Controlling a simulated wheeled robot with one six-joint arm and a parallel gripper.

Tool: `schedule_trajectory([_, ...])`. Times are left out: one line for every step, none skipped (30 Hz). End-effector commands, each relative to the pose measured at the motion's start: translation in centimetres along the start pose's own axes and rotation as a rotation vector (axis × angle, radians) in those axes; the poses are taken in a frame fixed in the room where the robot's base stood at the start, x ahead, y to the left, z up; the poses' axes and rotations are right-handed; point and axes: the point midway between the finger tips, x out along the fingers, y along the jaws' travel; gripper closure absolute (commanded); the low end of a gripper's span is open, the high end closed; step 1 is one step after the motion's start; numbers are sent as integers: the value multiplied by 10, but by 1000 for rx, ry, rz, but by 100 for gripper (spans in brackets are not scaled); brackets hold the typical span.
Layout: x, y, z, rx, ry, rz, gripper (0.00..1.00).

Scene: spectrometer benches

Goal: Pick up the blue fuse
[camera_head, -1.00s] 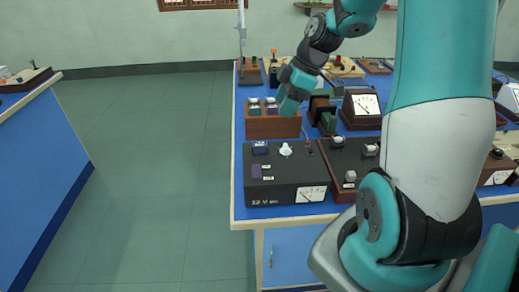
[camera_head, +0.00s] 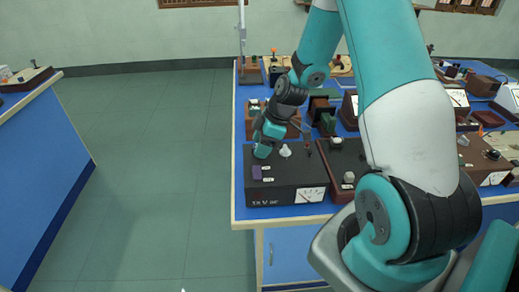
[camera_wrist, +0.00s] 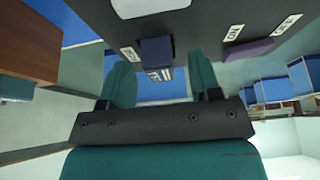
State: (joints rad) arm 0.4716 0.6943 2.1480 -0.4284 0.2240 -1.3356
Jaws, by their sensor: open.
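The small dark blue fuse (camera_wrist: 157,50) is on the black 12 V box (camera_head: 285,190). In the wrist view it lies between my two teal fingers, just past their tips, with a white label beside it. In the head view my gripper hides it. My gripper (camera_wrist: 162,80) is open and empty, with a finger on each side of the fuse's line. In the head view my gripper (camera_head: 263,150) points down at the left back part of the box top.
A white knob (camera_head: 285,151) stands right of my gripper on the box top. A brown box (camera_head: 292,130) is just behind, and a dark brown box (camera_head: 345,165) with knobs is to the right. The blue bench's left edge is close, with open floor beyond.

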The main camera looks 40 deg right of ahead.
Motion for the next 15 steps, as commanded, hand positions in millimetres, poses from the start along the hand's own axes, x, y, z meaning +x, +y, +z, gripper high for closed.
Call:
schedule_trajectory([0, 0, 0, 0, 0, 1, 43])
schedule_trajectory([0, 0, 0, 0, 0, 1, 43])
schedule_trajectory([0, 0, 0, 0, 0, 1, 43])
schedule_trajectory([0, 0, 0, 0, 0, 1, 43])
schedule_trajectory([0, 0, 0, 0, 0, 1, 43])
schedule_trajectory([0, 0, 0, 0, 0, 1, 52])
schedule_trajectory([0, 0, 0, 0, 0, 1, 59])
schedule_trajectory([0, 0, 0, 0, 0, 1, 66])
schedule_trajectory([0, 0, 0, 0, 0, 1, 75])
schedule_trajectory([0, 0, 0, 0, 0, 1, 82])
schedule_trajectory([0, 0, 0, 0, 0, 1, 88])
schedule_trajectory([0, 0, 0, 0, 0, 1, 96])
schedule_trajectory([0, 0, 0, 0, 0, 1, 96])
schedule_trajectory([0, 0, 0, 0, 1, 1, 96])
schedule_trajectory([0, 0, 0, 0, 1, 1, 96])
